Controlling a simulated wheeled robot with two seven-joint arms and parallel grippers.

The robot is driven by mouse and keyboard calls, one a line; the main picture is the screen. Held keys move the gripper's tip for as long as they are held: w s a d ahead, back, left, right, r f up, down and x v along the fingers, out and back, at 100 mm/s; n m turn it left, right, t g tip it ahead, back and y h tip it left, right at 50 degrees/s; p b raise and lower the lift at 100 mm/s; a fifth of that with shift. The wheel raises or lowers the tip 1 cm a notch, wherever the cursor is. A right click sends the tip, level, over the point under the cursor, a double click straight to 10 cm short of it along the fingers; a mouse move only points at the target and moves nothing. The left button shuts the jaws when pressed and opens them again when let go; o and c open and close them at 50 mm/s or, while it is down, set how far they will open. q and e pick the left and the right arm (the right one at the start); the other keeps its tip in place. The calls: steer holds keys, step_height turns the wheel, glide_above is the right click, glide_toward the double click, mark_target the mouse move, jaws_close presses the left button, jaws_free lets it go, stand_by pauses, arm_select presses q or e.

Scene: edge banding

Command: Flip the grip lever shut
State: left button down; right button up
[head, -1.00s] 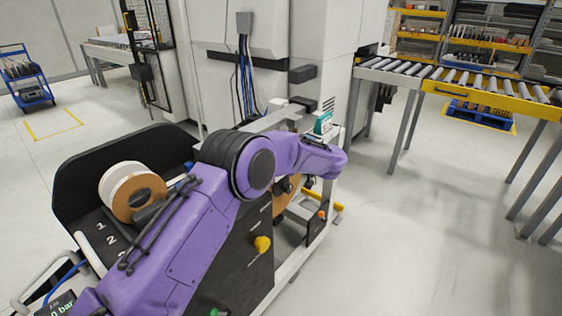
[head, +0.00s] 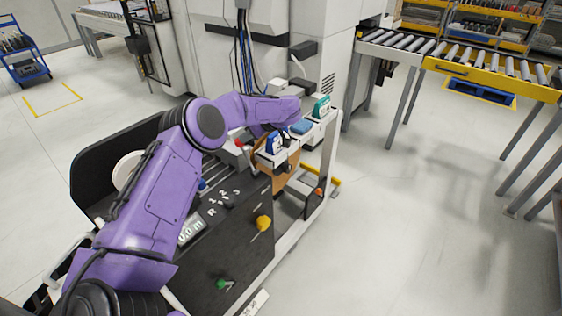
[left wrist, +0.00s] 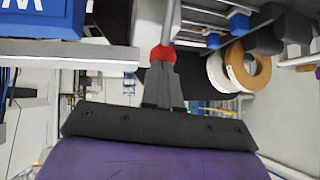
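The grip lever shows in the left wrist view as a grey shaft with a red knob (left wrist: 162,53) at its end. In the head view a small red knob (head: 240,143) shows on the machine, just below my purple forearm. My left gripper (left wrist: 161,72) has its dark grey fingers close together, with their tips right at the red knob. I cannot tell whether they touch it. In the head view the left fingers are hidden by the arm. My right gripper is not in view.
A blue-and-white container (head: 275,143), a blue pad (head: 301,127) and a teal item (head: 321,107) stand on the machine's ledge by my wrist. Band rolls (left wrist: 248,66) lie to the right of the gripper in the wrist view.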

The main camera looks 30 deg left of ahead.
arm_select(q)
steer(key=shift+a, duration=0.2)
stand_by(0.3)
steer(key=p+v, duration=0.1)
steer(key=v, duration=1.3)
steer(key=shift+a+r, duration=0.2)
steer(key=shift+r, duration=0.2)
steer(key=shift+w, duration=0.15)
